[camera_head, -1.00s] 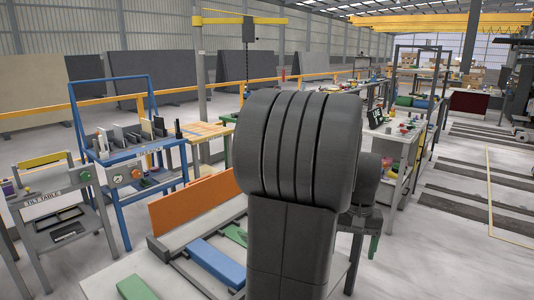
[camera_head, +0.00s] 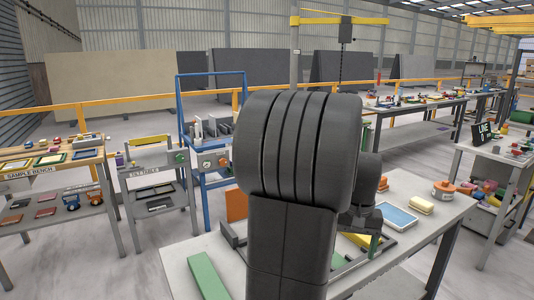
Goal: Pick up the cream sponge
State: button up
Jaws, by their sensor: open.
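A small pale yellow-cream block (camera_head: 421,205) lies on the grey slab table at the right, beside a blue-and-white tray. It looks like the cream sponge, but it is small in view. My arm hides the middle of the table.
A sample bench (camera_head: 50,165) stands at the left. Bare floor lies between them.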

aim_at(425, 208)
jog(key=u, duration=1.45)
jog(key=j+z, duration=0.1)
jog(key=z, duration=2.65)
